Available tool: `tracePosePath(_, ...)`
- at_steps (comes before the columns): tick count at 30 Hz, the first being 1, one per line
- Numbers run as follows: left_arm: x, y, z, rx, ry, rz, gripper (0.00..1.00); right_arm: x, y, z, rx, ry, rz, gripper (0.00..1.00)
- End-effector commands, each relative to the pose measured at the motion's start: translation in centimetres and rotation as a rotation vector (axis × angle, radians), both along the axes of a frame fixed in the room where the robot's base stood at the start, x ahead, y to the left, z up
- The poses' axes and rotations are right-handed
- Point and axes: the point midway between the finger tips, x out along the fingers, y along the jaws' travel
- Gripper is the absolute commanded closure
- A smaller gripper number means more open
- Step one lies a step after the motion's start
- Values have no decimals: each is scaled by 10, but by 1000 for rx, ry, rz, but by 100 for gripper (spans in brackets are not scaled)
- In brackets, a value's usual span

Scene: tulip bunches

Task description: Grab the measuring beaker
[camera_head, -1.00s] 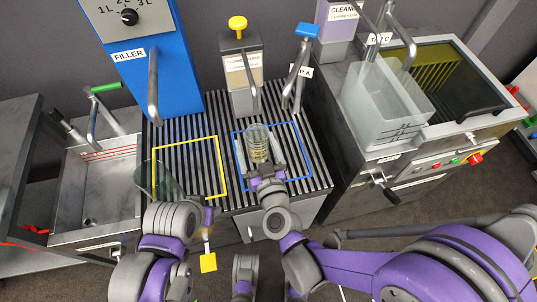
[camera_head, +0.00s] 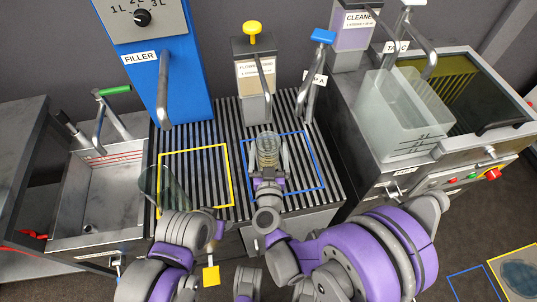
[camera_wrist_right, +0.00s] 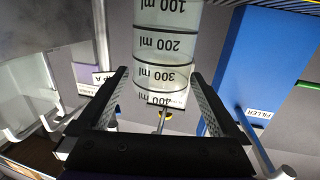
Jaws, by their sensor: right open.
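The measuring beaker (camera_head: 267,147) is a clear cylinder with black ml markings. It stands on the slatted grate at the blue square outline (camera_head: 314,164). My right gripper (camera_head: 268,157) is open, with one finger on each side of the beaker. In the right wrist view, the beaker (camera_wrist_right: 163,45) shows between the two spread fingers, with gaps visible beside it. A clear glass vessel (camera_head: 158,186) is at the left, by the yellow square outline (camera_head: 195,148), tilted. My left gripper (camera_head: 207,222) is next to it; its fingers are mostly hidden by the arm.
A blue filler machine (camera_head: 150,60) and a yellow-topped dispenser (camera_head: 253,80) stand behind the grate. A blue-handled tap (camera_head: 322,37) is behind right. A sink (camera_head: 112,195) lies left. A translucent container (camera_head: 403,115) and a tank are at the right.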

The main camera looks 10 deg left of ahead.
Motion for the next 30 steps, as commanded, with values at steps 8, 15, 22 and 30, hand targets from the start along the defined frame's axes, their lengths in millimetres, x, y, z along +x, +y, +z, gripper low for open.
tracePosePath(8,0,0,0,0,0,0,50,26,6,-2,-1,0,1,0)
tracePosePath(15,0,0,0,0,0,0,50,26,6,-2,-1,0,1,9)
tracePosePath(22,0,0,0,0,0,0,50,25,6,-2,0,0,1,50)
tracePosePath(30,0,0,0,0,0,0,50,25,6,-1,0,0,1,99)
